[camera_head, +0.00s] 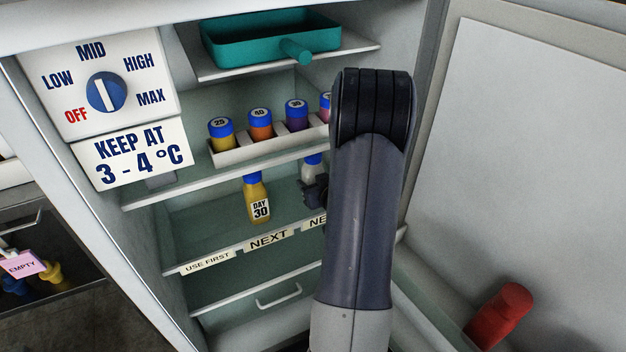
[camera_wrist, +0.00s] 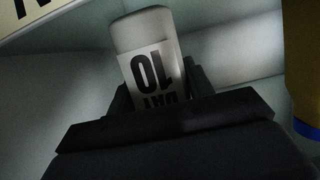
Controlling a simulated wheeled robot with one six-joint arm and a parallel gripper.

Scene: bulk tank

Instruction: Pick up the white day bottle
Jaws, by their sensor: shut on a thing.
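The white day bottle (camera_head: 311,172) has a blue cap and stands at the lower shelf's level in the head view, partly hidden behind my arm. In the wrist view the white bottle (camera_wrist: 140,33) fills the middle, with a label reading DAY 10 upside down. My gripper (camera_wrist: 160,95) is shut on this bottle, with a dark finger on each side. In the head view only a dark part of my gripper (camera_head: 316,190) shows beside the bottle. I cannot tell whether the bottle's base touches the shelf.
A yellow DAY 30 bottle (camera_head: 257,200) stands left of the gripper. Above, a white rack (camera_head: 240,153) holds several blue-capped bottles. A teal tray (camera_head: 240,45) sits on the top shelf. The fridge door (camera_head: 530,130) is open at right, with a red object (camera_head: 500,315) low on it.

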